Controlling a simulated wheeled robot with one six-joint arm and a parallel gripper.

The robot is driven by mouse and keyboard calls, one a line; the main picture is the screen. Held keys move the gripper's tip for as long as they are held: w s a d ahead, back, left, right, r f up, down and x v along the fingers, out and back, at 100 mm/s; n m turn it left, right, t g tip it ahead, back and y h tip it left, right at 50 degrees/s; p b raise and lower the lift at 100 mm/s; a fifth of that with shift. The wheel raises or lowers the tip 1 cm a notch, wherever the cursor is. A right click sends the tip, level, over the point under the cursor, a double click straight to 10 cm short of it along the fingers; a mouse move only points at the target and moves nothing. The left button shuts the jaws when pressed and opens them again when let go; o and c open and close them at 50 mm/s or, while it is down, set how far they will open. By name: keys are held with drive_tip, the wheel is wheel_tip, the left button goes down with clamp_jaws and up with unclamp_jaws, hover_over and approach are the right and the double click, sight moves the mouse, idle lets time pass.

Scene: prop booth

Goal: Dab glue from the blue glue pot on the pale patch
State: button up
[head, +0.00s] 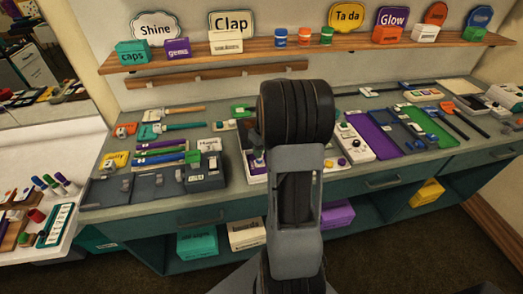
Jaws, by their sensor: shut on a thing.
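My arm stands upright in the middle of the head view and covers the centre of the bench. My gripper is hidden behind it, so what it holds does not show. Several small jars stand on the wall shelf; one is mostly blue (281,37), but I cannot tell whether it is the glue pot. A pale flat sheet (457,86) lies at the back right of the bench; I cannot tell whether it is the pale patch. A small bluish piece shows just left of my arm, too small to make out.
The bench (222,211) is crowded with brushes, tools and boxes. A purple panel (374,137) and a green panel (432,128) lie right of my arm. The wall shelf (180,60) holds boxes and signs. A white side table (75,240) with markers stands at left.

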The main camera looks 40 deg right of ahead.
drive_tip(key=shift+f+b, duration=0.3)
drive_tip(key=shift+f, duration=0.15)
drive_tip(key=shift+w+d, duration=0.1)
drive_tip(key=shift+w, duration=0.15)
idle(0.5)
drive_tip(key=shift+s+a, duration=0.2)
drive_tip(key=shift+s, duration=0.3)
drive_tip(key=shift+w, duration=0.1)
drive_tip(key=shift+w+d, duration=0.2)
drive_tip(key=shift+w, duration=0.1)
drive_tip(key=shift+w, duration=0.1)
idle(2.5)
drive_tip(key=shift+s+a, duration=0.1)
drive_tip(key=shift+s, duration=0.15)
drive_tip(key=shift+s+a, duration=0.1)
drive_tip(key=shift+s, duration=0.15)
drive_tip(key=shift+w, duration=0.25)
